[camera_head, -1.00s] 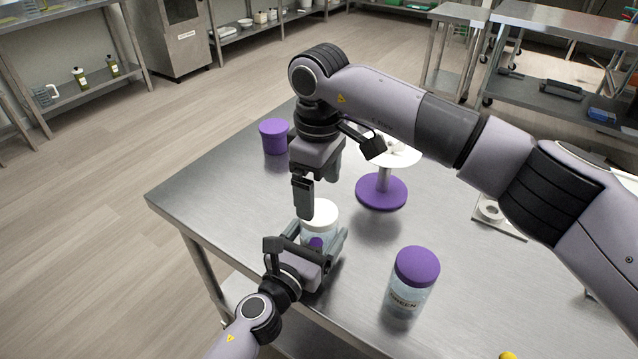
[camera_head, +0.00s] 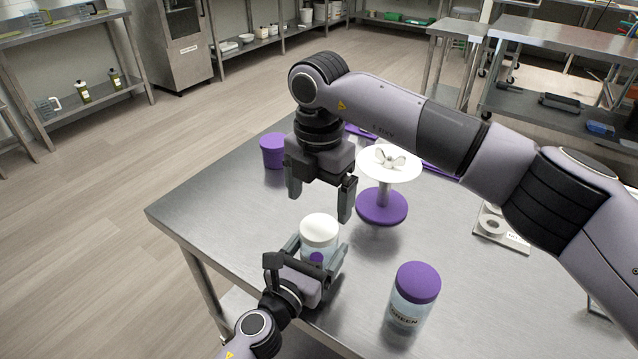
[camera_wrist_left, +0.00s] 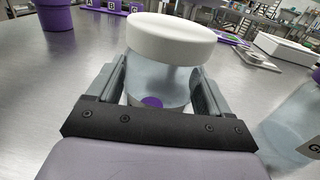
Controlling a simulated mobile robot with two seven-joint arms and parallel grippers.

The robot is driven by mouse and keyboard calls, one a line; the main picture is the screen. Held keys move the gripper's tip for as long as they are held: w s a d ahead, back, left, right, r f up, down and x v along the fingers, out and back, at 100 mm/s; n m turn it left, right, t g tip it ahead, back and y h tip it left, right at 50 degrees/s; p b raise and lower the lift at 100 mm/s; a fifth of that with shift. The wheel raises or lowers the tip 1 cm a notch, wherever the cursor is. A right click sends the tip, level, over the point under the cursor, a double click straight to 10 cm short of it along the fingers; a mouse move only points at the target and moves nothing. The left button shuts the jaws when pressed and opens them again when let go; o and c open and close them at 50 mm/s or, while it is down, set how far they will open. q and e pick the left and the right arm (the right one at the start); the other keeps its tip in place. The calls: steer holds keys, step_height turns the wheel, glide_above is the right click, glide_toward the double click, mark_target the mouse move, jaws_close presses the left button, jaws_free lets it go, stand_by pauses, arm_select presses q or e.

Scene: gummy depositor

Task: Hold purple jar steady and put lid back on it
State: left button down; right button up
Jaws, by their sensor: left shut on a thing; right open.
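The purple jar (camera_head: 315,256) is a clear jar with a purple round mark, standing on the steel table near its front left edge. The white lid (camera_head: 319,229) is on its mouth. The left wrist view also shows the lid (camera_wrist_left: 171,39) on top and the jar (camera_wrist_left: 157,84) between the fingers. My left gripper (camera_head: 318,261) is shut around the jar's body from the near side. My right gripper (camera_head: 320,204) is open and empty, fingers pointing down, above and just behind the lid. It appears apart from the lid.
A purple-lidded jar marked GREEN (camera_head: 410,299) stands to the right. A stand with a purple base (camera_head: 381,207) and white top (camera_head: 399,168) is behind. A purple tub (camera_head: 272,151) is at the back left. A small scale (camera_head: 501,232) lies farther right.

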mark_target(319, 226)
steer(key=n, duration=0.3)
steer(key=shift+r, duration=0.15)
steer(key=n, duration=0.5)
steer(key=shift+r, duration=0.15)
steer(key=n, duration=0.6)
steer(key=shift+r, duration=0.25)
steer(key=n, duration=0.6)
steer(key=shift+r+n, duration=0.25)
steer(key=shift+n, duration=0.05)
steer(key=n, duration=0.6)
steer(key=shift+r+n, duration=0.2)
steer(key=shift+n, duration=0.1)
steer(key=shift+f, duration=4)
